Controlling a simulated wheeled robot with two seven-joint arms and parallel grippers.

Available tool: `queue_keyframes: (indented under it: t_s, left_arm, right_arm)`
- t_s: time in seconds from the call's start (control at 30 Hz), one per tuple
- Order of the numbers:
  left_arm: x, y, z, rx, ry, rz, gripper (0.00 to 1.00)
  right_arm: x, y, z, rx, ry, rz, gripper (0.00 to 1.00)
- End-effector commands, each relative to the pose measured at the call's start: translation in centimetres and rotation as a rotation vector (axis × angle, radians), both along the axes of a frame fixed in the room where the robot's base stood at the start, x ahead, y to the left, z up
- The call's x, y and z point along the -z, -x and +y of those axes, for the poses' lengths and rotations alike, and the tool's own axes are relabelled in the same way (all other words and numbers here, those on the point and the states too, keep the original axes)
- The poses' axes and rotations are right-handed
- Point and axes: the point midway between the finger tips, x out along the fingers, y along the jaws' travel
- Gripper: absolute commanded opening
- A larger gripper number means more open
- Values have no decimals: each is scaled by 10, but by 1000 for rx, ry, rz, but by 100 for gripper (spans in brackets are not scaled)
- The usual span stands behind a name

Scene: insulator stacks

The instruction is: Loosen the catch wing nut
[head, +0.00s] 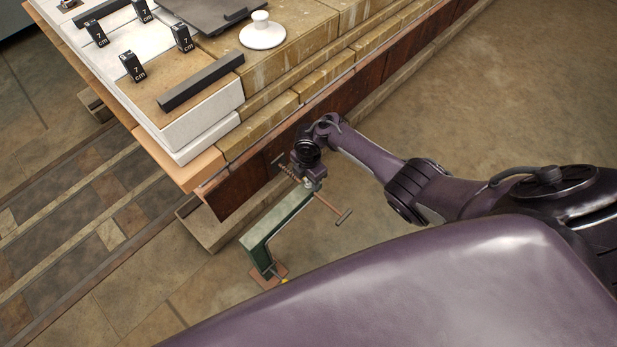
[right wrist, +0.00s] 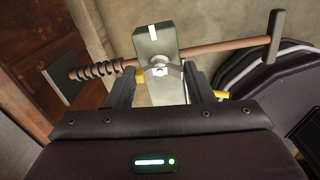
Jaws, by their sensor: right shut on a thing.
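A green catch post (head: 275,228) stands beside the brick stack, with a brown rod (head: 329,206) passing across its upper end. In the right wrist view the green post (right wrist: 157,42) has a white mark, and the rod (right wrist: 218,48) carries a coil spring (right wrist: 100,70) at left. The small silver wing nut (right wrist: 159,67) sits on the post between the fingers of my right gripper (right wrist: 160,78). My right gripper (head: 307,174) is shut on it; the fingers partly hide its sides. In the head view the nut is hidden by the gripper. My left gripper is not in view.
The brick stack (head: 300,77) with a rust-brown side panel (head: 240,192) lies just left of the gripper. On it are several black 7 cm blocks (head: 132,67), a dark bar (head: 201,82) and a white knobbed lid (head: 262,33). Open floor (head: 480,90) lies to the right.

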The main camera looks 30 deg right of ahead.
Motion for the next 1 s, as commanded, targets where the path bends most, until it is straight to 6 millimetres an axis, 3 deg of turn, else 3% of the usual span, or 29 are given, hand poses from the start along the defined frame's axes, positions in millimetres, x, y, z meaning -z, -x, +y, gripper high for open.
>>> queue_keyframes:
  t_s: [0.4,0.93,0.97,1.0]
  left_arm:
    - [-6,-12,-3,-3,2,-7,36]
    - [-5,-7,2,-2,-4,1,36]
    - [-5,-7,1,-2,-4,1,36]
    - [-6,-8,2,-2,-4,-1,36]
  right_arm:
    - [1,1,0,-180,0,1,24]
    - [1,1,1,-202,-1,1,24]
    - [1,1,1,-201,-1,1,50]
    - [1,1,1,-201,-1,1,55]
